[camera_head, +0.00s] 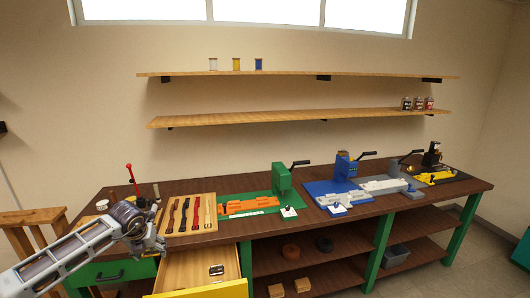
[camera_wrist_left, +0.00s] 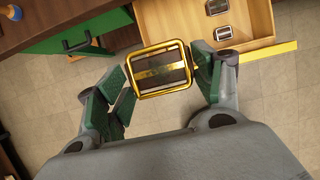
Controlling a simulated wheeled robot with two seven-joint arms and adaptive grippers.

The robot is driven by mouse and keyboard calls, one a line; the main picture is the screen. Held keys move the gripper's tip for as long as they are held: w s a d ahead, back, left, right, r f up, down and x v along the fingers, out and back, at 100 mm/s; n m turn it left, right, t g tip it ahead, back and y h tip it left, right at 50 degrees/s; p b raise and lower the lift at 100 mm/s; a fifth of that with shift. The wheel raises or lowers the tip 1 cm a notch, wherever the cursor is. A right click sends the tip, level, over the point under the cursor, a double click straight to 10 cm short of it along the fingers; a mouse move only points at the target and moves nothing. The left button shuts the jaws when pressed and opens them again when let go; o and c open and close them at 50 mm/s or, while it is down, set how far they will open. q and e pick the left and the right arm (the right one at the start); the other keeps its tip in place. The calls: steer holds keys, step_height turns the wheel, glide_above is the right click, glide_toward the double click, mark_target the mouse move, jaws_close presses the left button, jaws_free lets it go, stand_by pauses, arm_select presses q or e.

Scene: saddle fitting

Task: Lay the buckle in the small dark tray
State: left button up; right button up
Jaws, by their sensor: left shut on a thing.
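A gold-framed buckle (camera_wrist_left: 161,69) with a dark centre is in the left wrist view. My left gripper (camera_wrist_left: 158,80) is shut on it, with green finger pads at its two sides, and holds it in the air beside the open drawer (camera_wrist_left: 258,28). In the head view my left gripper (camera_head: 152,240) is at the bench's front edge, left of the drawer; the buckle cannot be made out there. I cannot pick out the small dark tray with certainty in either view. My right gripper is not in view.
Other buckles (camera_head: 216,269) lie in the open yellow-fronted drawer (camera_head: 180,272). A wooden board (camera_head: 207,197) with several straps is on the bench, right of my gripper. Green (camera_head: 282,183) and blue (camera_head: 345,166) machines stand further right. A red-knobbed lever (camera_head: 130,176) stands behind my gripper.

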arm_select(q)
steer(key=shift+s+r, duration=0.1)
steer(key=shift+m, duration=0.5)
steer(key=shift+m+h, duration=0.3)
